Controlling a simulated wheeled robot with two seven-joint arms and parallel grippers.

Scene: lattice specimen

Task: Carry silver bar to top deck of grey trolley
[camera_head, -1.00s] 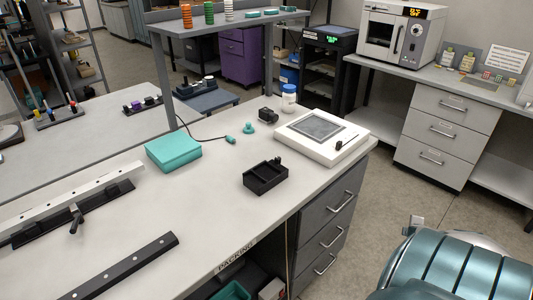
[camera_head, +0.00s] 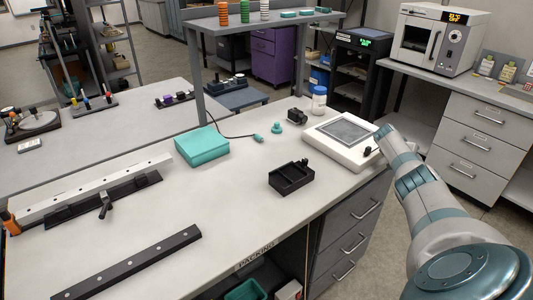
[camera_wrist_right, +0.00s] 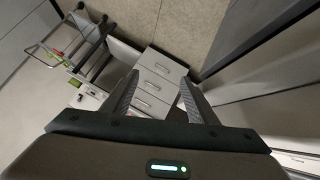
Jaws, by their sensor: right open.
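The silver bar (camera_head: 95,188), a long pale strip with small holes, lies at the left of the packing bench, along a black fixture with a small lever (camera_head: 105,203). My right arm (camera_head: 425,190) reaches in from the right in the head view, well away from the bar; its gripper cannot be made out there. In the right wrist view my right gripper (camera_wrist_right: 158,78) is open with nothing between its fingers. My left gripper is not in view. A wheeled-looking frame with a handle (camera_wrist_right: 70,48) shows in the wrist view; I cannot tell whether it is the grey trolley.
A dark bar (camera_head: 130,262) lies near the bench's front edge. A teal box (camera_head: 202,146), a black tray (camera_head: 291,178) and a white device (camera_head: 330,150) stand farther right. Drawers (camera_wrist_right: 155,85) show beyond my right gripper.

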